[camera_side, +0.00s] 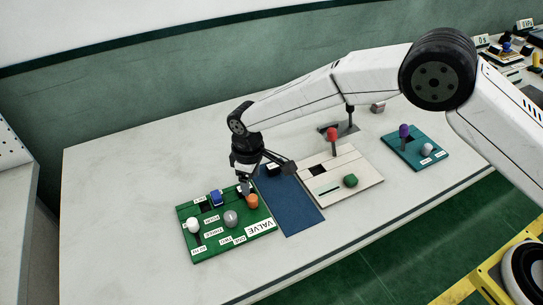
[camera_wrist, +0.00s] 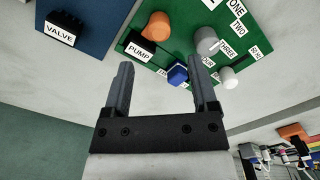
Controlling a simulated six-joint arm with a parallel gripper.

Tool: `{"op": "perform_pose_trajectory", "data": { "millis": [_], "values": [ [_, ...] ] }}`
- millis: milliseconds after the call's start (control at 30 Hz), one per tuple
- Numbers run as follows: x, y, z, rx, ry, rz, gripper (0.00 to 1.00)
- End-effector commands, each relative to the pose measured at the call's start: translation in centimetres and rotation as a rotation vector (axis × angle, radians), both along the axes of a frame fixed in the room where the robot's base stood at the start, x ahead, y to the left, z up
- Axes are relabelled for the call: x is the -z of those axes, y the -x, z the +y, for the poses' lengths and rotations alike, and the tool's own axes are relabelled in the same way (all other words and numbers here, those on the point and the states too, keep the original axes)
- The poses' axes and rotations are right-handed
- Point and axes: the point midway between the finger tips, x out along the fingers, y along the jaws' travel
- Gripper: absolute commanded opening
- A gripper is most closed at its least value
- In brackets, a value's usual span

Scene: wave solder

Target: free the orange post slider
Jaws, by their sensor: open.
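The orange post slider (camera_side: 252,201) stands on a green board (camera_side: 262,234), near the board's right edge in the side view. Its round orange top also shows in the wrist view (camera_wrist: 157,25), beyond my fingertips. A black block labelled PUMP (camera_wrist: 138,48) sits on the board right beside it, on the side toward my gripper. My gripper (camera_side: 246,188) is open above the board's back edge, close to the orange post. In the wrist view nothing is clamped between the fingers (camera_wrist: 160,70). The foot of the orange post is hidden.
On the green board are blue (camera_side: 216,197), grey (camera_side: 231,218) and white (camera_side: 193,225) knobs. A blue mat (camera_side: 290,207) beside it bears a black block labelled VALVE (camera_wrist: 61,31). Cream (camera_side: 355,200) and teal (camera_side: 428,163) boards with knobs stand farther right.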

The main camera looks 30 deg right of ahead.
Motion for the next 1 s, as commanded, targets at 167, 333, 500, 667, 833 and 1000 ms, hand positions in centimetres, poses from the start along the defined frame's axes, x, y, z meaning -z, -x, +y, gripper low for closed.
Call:
{"op": "perform_pose_trajectory", "data": {
  "millis": [167,333,500,667,833,1000],
  "values": [
    [0.5,0.0,0.0,0.001,0.000,0.000,0.75],
    [1.8,0.0,-0.1,0.001,0.001,0.001,0.75],
    [3.8,0.0,-0.1,0.002,0.001,0.001,0.75],
    [5.7,0.0,-0.1,0.002,0.000,0.000,0.75],
    [7.1,0.0,-0.1,0.002,0.001,-0.001,0.75],
    [7.7,0.0,-0.1,0.002,-0.001,-0.002,0.75]
  ]
}}
